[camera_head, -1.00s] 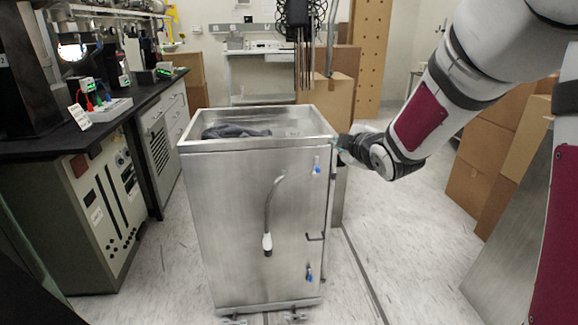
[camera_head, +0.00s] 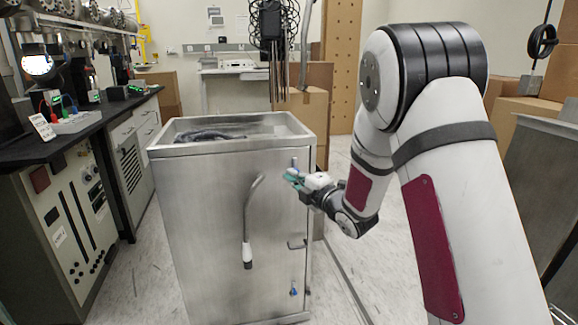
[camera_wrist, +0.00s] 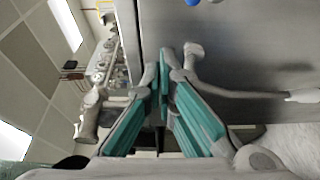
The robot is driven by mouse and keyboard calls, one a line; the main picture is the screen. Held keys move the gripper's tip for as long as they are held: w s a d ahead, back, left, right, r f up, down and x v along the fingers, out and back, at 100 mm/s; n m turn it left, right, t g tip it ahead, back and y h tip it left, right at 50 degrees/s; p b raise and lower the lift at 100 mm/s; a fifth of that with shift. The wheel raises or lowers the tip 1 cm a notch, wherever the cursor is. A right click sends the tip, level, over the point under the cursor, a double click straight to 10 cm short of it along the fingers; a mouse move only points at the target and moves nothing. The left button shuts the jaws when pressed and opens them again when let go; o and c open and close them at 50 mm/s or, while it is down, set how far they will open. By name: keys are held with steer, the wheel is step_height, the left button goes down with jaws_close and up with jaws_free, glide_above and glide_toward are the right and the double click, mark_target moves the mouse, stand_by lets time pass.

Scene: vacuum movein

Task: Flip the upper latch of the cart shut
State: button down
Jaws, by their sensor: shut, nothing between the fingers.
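The cart (camera_head: 205,225) is a brushed-metal box with an open top, standing in the middle of the head view. Its upper latch (camera_head: 295,161) is a small blue-tipped part near the top right of the front face, partly hidden by my gripper. A blue part at the top edge of the wrist view (camera_wrist: 193,2) looks like this latch. My gripper (camera_head: 290,176), with teal fingers, is shut and empty, just below the latch and close to the cart's front. I cannot tell whether it touches. The lower latch (camera_head: 293,292) has a blue tip near the bottom right.
A long bent lever handle (camera_head: 249,225) hangs on the cart's front, left of my gripper. A small dark handle (camera_head: 297,244) sits between the latches. A black-topped bench (camera_head: 75,140) stands at left. Cardboard boxes (camera_head: 305,115) stand behind the cart. Floor is open between cart and bench.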

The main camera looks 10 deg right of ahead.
mark_target(283, 158)
steer(key=b+x, duration=0.1)
steer(key=x, duration=0.8)
steer(key=shift+w+a+f+b, duration=0.1)
steer(key=shift+w+b, duration=0.05)
steer(key=shift+b, duration=0.2)
steer(key=shift+w+d, duration=0.15)
steer(key=shift+d, duration=0.4)
steer(key=shift+w+d, duration=0.2)
steer(key=shift+d, duration=0.3)
steer(key=shift+d+b, duration=0.4)
steer(key=shift+d, duration=0.45)
steer(key=shift+d, duration=0.1)
steer(key=shift+d+m, duration=0.1)
steer(key=shift+m, duration=0.2)
